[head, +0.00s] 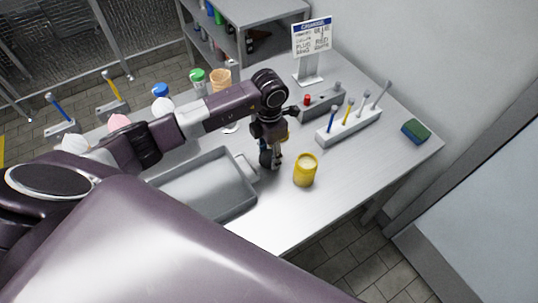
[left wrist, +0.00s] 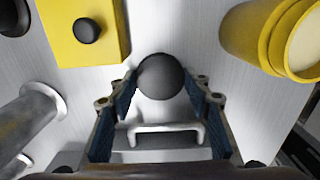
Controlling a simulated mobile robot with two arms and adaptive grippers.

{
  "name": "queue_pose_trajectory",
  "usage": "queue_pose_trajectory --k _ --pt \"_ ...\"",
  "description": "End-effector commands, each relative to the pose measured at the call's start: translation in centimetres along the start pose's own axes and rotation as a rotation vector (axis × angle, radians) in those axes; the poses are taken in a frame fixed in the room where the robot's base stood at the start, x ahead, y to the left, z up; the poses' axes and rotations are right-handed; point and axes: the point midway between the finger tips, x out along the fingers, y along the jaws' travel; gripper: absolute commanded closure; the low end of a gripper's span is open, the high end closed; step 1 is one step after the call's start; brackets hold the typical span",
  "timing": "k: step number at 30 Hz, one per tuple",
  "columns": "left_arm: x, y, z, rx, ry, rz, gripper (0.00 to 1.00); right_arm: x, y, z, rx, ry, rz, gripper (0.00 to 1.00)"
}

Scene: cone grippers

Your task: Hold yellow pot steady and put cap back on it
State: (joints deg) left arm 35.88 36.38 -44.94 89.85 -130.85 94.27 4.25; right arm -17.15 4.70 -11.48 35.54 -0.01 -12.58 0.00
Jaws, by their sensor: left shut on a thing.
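The yellow pot (head: 305,171) stands upright on the steel table, with a pale round surface inside its rim. It also shows at the upper right of the left wrist view (left wrist: 262,38). My left gripper (head: 271,158) is just left of the pot, apart from it, pointing down near the tray's right end. In the left wrist view its blue-padded fingers (left wrist: 162,90) are shut on a dark round ball (left wrist: 160,77). Whether this ball belongs to the cap, I cannot tell; no cap can be made out clearly. My right gripper is not in view.
A grey tray (head: 208,213) with a handle (left wrist: 167,133) lies beside the gripper. A yellow block with a black knob (left wrist: 88,30) is close by. A white tool rack (head: 348,127), sign (head: 312,38) and green-blue sponge (head: 416,131) stand behind. The table right of the pot is clear.

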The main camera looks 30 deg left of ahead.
Motion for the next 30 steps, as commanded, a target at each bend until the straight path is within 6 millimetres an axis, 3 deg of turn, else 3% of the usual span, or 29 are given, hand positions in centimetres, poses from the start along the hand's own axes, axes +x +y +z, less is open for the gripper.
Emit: queue_pose_trajectory --k 8,21,30 --pt "-4.0 0.2 0.2 0.001 -0.007 0.004 0.63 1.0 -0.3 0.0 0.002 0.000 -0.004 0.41" --pt "-16.4 0.1 0.1 0.000 -0.005 0.005 0.63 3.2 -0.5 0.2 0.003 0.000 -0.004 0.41" --pt "-19.3 0.1 0.0 -0.001 -0.002 0.002 0.63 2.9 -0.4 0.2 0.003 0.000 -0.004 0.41"
